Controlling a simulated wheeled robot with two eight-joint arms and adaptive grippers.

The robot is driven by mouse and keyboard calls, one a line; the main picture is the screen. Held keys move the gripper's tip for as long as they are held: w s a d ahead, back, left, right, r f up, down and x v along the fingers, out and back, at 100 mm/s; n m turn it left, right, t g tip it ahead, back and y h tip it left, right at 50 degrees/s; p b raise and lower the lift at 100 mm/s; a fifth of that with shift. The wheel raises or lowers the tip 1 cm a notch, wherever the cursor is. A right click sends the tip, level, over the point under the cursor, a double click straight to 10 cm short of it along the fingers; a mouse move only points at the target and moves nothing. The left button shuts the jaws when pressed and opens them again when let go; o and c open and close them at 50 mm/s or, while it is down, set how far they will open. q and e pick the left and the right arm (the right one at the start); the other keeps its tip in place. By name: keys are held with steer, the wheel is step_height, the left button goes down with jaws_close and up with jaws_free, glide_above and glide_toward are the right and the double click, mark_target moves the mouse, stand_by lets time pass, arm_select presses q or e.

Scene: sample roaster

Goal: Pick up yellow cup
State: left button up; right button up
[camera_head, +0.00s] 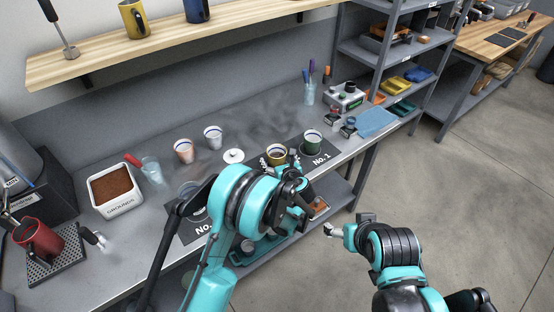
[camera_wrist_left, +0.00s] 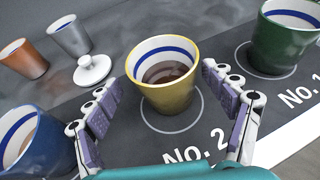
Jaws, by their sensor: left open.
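The yellow cup (camera_wrist_left: 165,90) holds a dark brown liquid and stands upright on the No. 2 spot of a dark mat in the left wrist view. It also shows in the head view (camera_head: 276,153), partly hidden by my left arm. My left gripper (camera_wrist_left: 165,115) is open, with one finger on each side of the cup and visible gaps to it. In the head view my left gripper (camera_head: 296,178) is just in front of the cup. My right gripper (camera_head: 333,230) is off the table at the lower right, and its jaw state is unclear.
A green cup (camera_wrist_left: 286,38) stands right of the yellow cup on No. 1. A blue cup (camera_wrist_left: 28,145) is close to my left finger. A white lid (camera_wrist_left: 93,70), an orange cup (camera_wrist_left: 24,60) and a grey cup (camera_wrist_left: 70,36) stand behind. A shelf (camera_head: 180,40) hangs above.

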mark_target(275, 153)
arm_select(q)
steer(key=x, duration=0.2)
steer(key=b+x, duration=0.1)
steer(key=x, duration=0.1)
steer(key=b+x, duration=0.1)
steer(key=shift+w+d+f, duration=0.15)
steer(key=shift+w+f, duration=0.2)
steer(key=shift+f, duration=0.05)
steer(key=shift+w, duration=0.25)
steer(key=shift+s, duration=0.1)
steer(key=c, duration=1.6)
steer(key=shift+c, duration=0.4)
